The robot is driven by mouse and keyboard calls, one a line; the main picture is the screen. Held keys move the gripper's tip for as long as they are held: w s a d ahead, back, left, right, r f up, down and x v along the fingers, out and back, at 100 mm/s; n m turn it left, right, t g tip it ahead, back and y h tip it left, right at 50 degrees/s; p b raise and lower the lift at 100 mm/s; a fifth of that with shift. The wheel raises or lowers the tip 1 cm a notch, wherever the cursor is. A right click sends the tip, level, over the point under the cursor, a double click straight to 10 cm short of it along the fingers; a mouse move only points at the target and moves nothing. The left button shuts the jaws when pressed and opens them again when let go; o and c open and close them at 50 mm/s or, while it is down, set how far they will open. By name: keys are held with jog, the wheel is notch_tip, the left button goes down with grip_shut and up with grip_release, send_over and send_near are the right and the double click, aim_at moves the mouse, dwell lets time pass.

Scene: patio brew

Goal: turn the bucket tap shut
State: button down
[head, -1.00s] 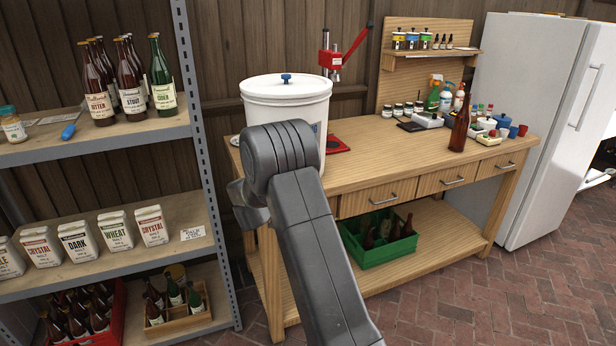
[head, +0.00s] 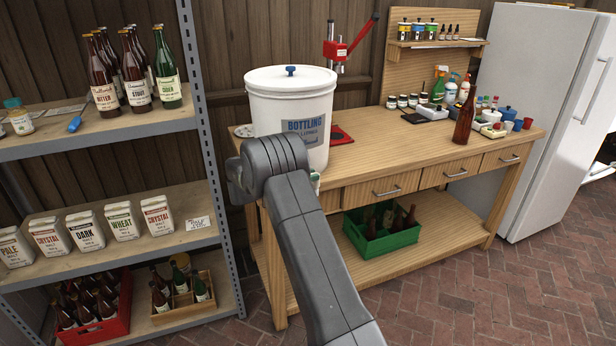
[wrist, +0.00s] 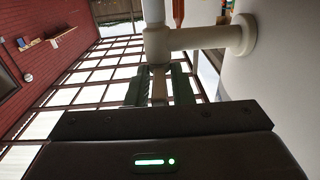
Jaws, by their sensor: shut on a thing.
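The white bucket (head: 262,105) with a lid, a blue knob and a "BOTTLING" label stands at the left end of the wooden bench. My arm covers its lower front in the head view, so the tap is hidden there. In the wrist view the white tap (wrist: 205,39) joins the bucket wall (wrist: 288,85) at the right through a round collar. My gripper (wrist: 160,82) is shut on the tap's pale handle (wrist: 158,88), one dark green finger on each side. The handle lies in line with the tap's upright body, across the spout pipe.
The bench (head: 390,150) carries a red bottle capper (head: 338,50) behind the bucket, a brown bottle (head: 465,118) and small jars to the right. A metal shelf (head: 200,120) with bottles stands close at the left. The brick floor (head: 450,290) in front is clear.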

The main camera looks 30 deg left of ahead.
jog(key=c, duration=1.5)
grip_release()
jog(key=b+v, duration=0.1)
jog(key=v, duration=1.2)
jog(key=shift+s+a, duration=0.2)
jog(key=shift+s, duration=0.1)
jog(key=shift+w, duration=0.1)
jog(key=p+x, duration=0.1)
jog(key=x, duration=1.2)
jog(key=shift+w+d, duration=0.25)
